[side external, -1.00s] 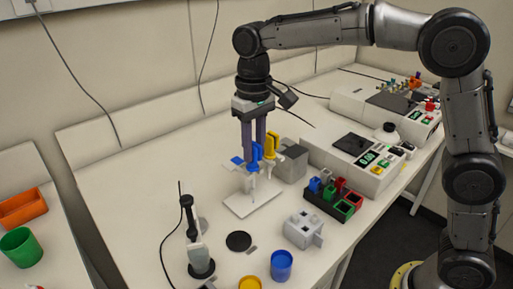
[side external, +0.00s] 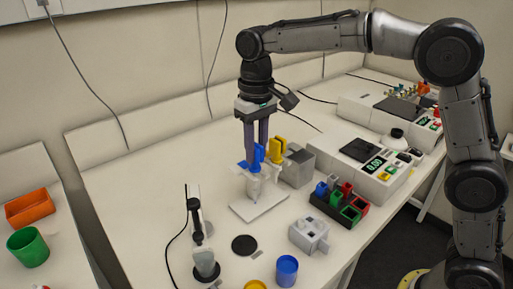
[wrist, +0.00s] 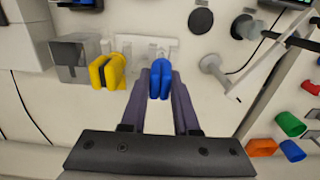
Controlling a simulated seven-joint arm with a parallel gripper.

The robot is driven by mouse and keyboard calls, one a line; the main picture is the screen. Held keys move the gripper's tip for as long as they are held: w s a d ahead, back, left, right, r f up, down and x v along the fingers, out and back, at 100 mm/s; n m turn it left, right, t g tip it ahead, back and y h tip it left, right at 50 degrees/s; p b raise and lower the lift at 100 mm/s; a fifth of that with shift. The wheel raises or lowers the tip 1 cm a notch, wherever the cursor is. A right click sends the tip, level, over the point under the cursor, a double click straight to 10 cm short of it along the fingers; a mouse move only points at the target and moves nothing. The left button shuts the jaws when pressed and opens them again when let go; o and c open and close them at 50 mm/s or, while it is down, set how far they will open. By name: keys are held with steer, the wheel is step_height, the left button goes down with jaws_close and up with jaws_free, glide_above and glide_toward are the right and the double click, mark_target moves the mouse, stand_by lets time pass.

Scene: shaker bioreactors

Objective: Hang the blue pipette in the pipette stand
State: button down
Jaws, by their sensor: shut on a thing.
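The blue pipette (side external: 257,155) is upright between the fingers of my gripper (side external: 257,150), which is shut on it. In the wrist view the blue pipette (wrist: 160,78) sits between the two fingertips (wrist: 160,85). The pipette stand (side external: 259,208) has a flat white base under the gripper. The pipette's lower part is at the stand's upper part; whether it rests in a slot I cannot tell. A yellow pipette (side external: 276,150) hangs in the stand just right of the blue one, and it also shows in the wrist view (wrist: 107,71).
A grey box (side external: 298,166) stands close to the right of the stand. A rack of coloured blocks (side external: 337,206) and a device with a display (side external: 374,163) are further right. A black disc (side external: 244,245) and a blue cup (side external: 287,270) are in front.

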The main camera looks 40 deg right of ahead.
steer(key=shift+f, duration=0.4)
stand_by(0.4)
steer(key=c, duration=0.6)
jaws_free()
steer(key=shift+r, duration=3.5)
